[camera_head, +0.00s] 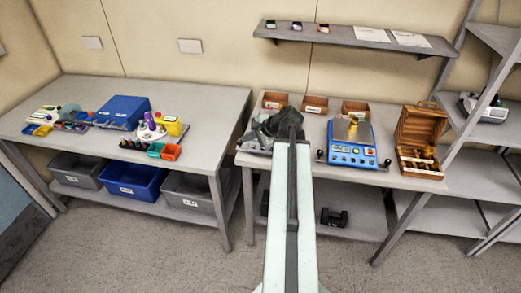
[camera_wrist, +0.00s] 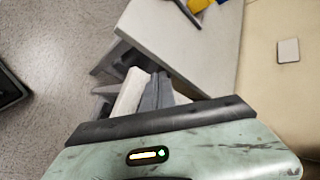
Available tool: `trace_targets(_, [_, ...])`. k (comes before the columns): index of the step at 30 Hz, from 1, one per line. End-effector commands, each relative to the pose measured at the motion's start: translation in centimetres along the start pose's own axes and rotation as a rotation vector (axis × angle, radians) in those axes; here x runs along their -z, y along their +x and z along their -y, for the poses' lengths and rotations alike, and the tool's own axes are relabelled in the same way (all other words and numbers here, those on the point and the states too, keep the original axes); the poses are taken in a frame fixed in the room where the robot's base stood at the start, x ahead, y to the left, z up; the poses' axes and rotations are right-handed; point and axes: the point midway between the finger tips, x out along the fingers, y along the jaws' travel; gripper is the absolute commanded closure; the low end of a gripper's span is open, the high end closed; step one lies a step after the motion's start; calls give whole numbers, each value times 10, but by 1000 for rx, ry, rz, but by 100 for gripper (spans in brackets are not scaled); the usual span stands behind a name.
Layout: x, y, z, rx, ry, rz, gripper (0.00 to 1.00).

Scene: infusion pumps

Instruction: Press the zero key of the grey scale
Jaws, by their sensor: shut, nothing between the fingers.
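My gripper (camera_head: 268,126) is over the left end of the right-hand bench in the head view, partly hidden by my own arm. Its fingers (camera_wrist: 150,88) show in the wrist view, shut and empty. A grey object (camera_head: 255,147) lies on the bench under and beside the gripper. It is mostly covered, so I cannot tell for sure that it is the grey scale. No zero key can be made out on it. The wrist view shows no scale or keys.
A blue scale (camera_head: 352,143) with coloured keys stands right of my arm. Beyond it is an open wooden case (camera_head: 418,142). Small brown bins (camera_head: 315,105) line the back, below a wall shelf (camera_head: 352,37). The left bench (camera_head: 205,100) holds a blue box (camera_head: 122,112) and coloured trays.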

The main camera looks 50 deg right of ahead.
Motion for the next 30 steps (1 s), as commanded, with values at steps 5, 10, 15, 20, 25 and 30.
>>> trace_targets(5, [46,-34,3,103,171,-40,100])
trace_targets(10, [54,-41,4,125,205,-46,100])
trace_targets(15, [53,-40,4,123,202,-46,100])
trace_targets(20, [54,-38,2,122,200,-45,100])
trace_targets(25, [59,-27,-6,121,199,-45,100])
trace_targets(30, [69,-9,-19,121,198,-45,100])
